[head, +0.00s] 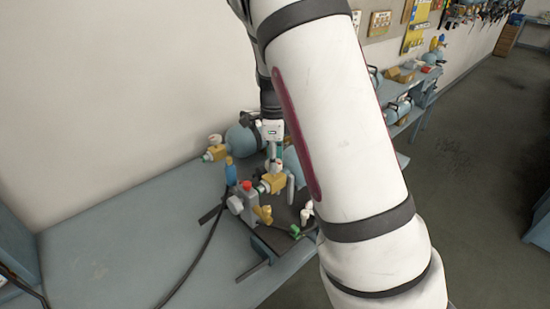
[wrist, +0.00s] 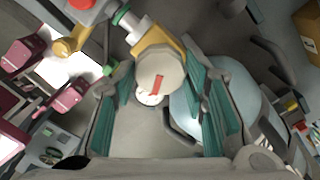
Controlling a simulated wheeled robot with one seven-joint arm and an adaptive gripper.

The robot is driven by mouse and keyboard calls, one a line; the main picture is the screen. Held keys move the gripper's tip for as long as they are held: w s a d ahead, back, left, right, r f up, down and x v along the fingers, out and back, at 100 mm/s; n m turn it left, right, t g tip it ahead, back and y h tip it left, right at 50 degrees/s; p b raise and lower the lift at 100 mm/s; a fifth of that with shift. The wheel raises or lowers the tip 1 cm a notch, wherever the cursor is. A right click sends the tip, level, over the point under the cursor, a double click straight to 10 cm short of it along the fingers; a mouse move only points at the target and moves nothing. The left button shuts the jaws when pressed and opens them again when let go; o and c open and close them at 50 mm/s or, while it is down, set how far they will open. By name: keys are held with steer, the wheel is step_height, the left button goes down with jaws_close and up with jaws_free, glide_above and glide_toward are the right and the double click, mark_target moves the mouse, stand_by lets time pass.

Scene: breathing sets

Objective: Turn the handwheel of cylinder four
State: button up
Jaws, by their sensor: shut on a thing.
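My gripper (wrist: 157,75) points down at a breathing set on the bench, its teal-padded fingers on either side of a cream round handwheel (wrist: 160,80) with a red mark. The fingers are shut on this handwheel. It sits on a brass-yellow valve (wrist: 152,44); the valve also shows in the head view (head: 273,183), below my gripper (head: 273,155). A pale blue cylinder (wrist: 228,100) lies beside the valve. No number is readable, so I cannot tell from the pictures which cylinder this is. In the head view the handwheel is mostly hidden by my gripper.
Another blue cylinder (head: 241,139) with a yellow valve (head: 215,154) lies behind. A grey fitting with a red button (head: 247,185), a black hose (head: 203,248) and a green fitting (head: 294,231) are close by. The blue bench (head: 110,240) is clear at the left. My arm covers the middle right.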

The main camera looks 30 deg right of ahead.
steer(key=m, duration=0.6)
steer(key=shift+m+p, duration=0.3)
steer(key=shift+p, duration=0.1)
steer(key=m, duration=1.2)
steer(key=shift+w+m+b, duration=0.15)
steer(key=shift+m+b, duration=0.15)
steer(key=shift+b, duration=0.05)
steer(key=m+b, duration=0.2)
steer(key=shift+w+f+m, duration=0.1)
steer(key=shift+f+m, duration=0.05)
steer(key=shift+m, duration=0.15)
steer(key=m+b, duration=0.1)
steer(key=b, duration=0.1)
steer(key=shift+m+b, duration=0.3)
steer(key=shift+b, duration=0.1)
steer(key=shift+s+m+b, duration=0.25)
steer(key=shift+m+b, duration=0.05)
steer(key=o, duration=1.2)
steer(key=shift+c, duration=0.2)
